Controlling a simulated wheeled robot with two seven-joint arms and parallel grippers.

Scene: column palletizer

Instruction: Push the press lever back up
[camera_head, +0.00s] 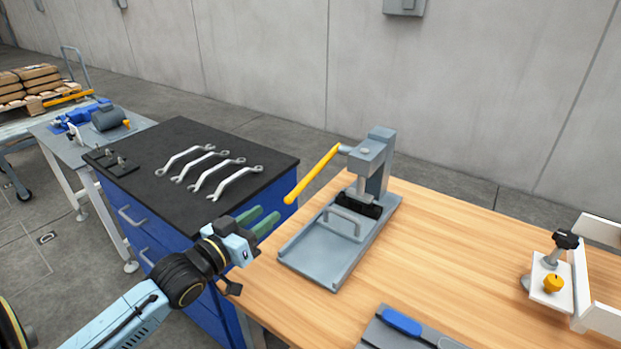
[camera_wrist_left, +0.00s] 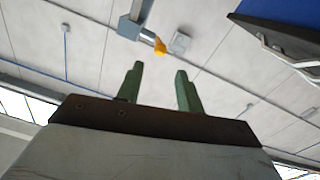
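The press (camera_head: 378,160) is a grey frame on a grey base plate (camera_head: 318,262) on the wooden table. Its lever (camera_head: 313,174) has a yellow handle that slopes down to the left from the press head. My left gripper (camera_head: 264,221) has green fingers, is open and empty, and is below and left of the lever's lower end in the head view, with a gap between them. In the left wrist view the fingers (camera_wrist_left: 160,85) stand apart, and the yellow lever end (camera_wrist_left: 160,46) shows beyond them. My right gripper is not in view.
A blue cabinet with a black top (camera_head: 150,190) bearing several wrenches stands left of the wooden table (camera_head: 440,250). A grey tray with a blue-handled tool (camera_head: 402,321) lies at the front. A white fixture with a yellow knob (camera_head: 553,284) stands at right.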

